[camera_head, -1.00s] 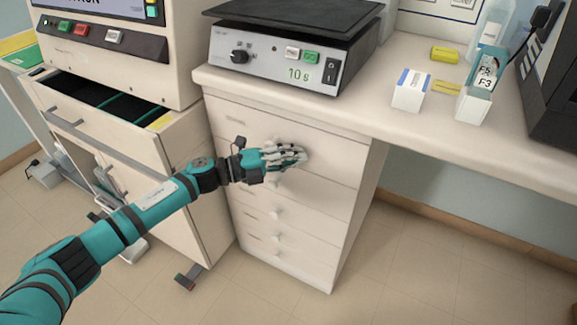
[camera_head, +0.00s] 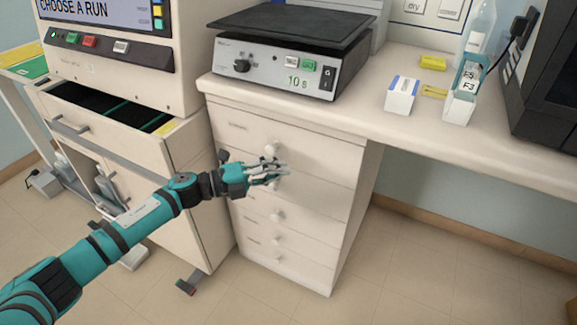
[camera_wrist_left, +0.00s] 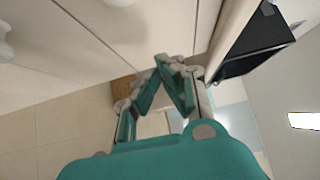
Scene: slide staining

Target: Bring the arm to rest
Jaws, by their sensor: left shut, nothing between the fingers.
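My left arm (camera_head: 110,240) reaches in from the lower left in the head view. Its gripper (camera_head: 284,172) is shut and empty, in front of the white drawer unit (camera_head: 330,205), by the upper drawers. A round knob (camera_head: 271,150) shows just above the fingers. In the left wrist view the closed fingers (camera_wrist_left: 172,62) point away from the teal palm, with nothing between them. Whether the fingers touch the drawer front I cannot tell. My right gripper is not in view.
A machine with a screen (camera_head: 115,50) stands at the left over an open drawer (camera_head: 110,115). A hotplate-like device (camera_head: 285,60) sits on the counter (camera_head: 400,125). A small white box (camera_head: 401,97), a slide holder (camera_head: 462,95) and a yellow block (camera_head: 433,62) are at the right.

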